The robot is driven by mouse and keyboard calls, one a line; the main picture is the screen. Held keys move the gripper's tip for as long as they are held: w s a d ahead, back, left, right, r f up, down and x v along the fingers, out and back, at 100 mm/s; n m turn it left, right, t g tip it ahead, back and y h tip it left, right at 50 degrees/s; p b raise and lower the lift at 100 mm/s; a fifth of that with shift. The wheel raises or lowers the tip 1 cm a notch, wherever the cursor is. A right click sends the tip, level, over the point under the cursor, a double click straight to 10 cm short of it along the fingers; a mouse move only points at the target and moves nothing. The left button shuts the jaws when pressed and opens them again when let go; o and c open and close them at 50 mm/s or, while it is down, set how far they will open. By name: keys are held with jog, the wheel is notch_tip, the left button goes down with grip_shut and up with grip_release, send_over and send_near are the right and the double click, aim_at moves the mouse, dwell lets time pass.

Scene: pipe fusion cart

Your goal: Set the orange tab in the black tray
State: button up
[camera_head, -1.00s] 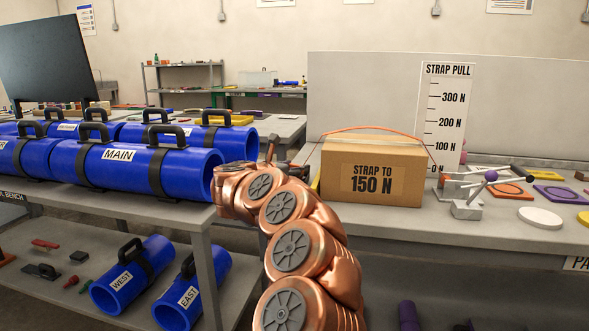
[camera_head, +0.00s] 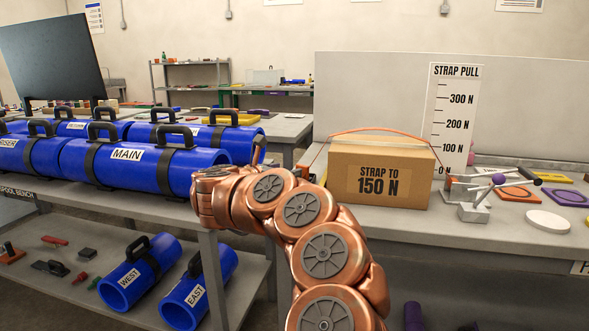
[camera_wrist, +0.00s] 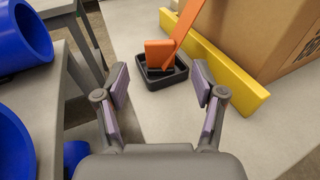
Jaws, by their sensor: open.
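In the wrist view the black tray (camera_wrist: 179,79) is a small, square, shallow holder on the grey bench top. The orange tab (camera_wrist: 158,53) stands roughly upright within the tray's rim, slightly tilted, and its lower edge is inside the tray. An orange strap (camera_wrist: 187,27) runs from beside it up out of view. My gripper (camera_wrist: 160,87) is open, with its pale purple pads apart on either side of the near part of the view. Nothing is between the pads; the tray and tab lie ahead of them.
A yellow bar (camera_wrist: 229,79) lies just right of the tray, along a cardboard box (camera_head: 380,178). Blue pipes (camera_head: 140,165) on the left bench flank my arm. A lever device (camera_head: 473,212) stands right of the box.

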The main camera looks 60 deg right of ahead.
jog(key=shift+a+r, duration=0.15)
jog(key=shift+a, duration=0.9)
jog(key=shift+a+r, duration=0.1)
jog(key=shift+a, duration=0.9)
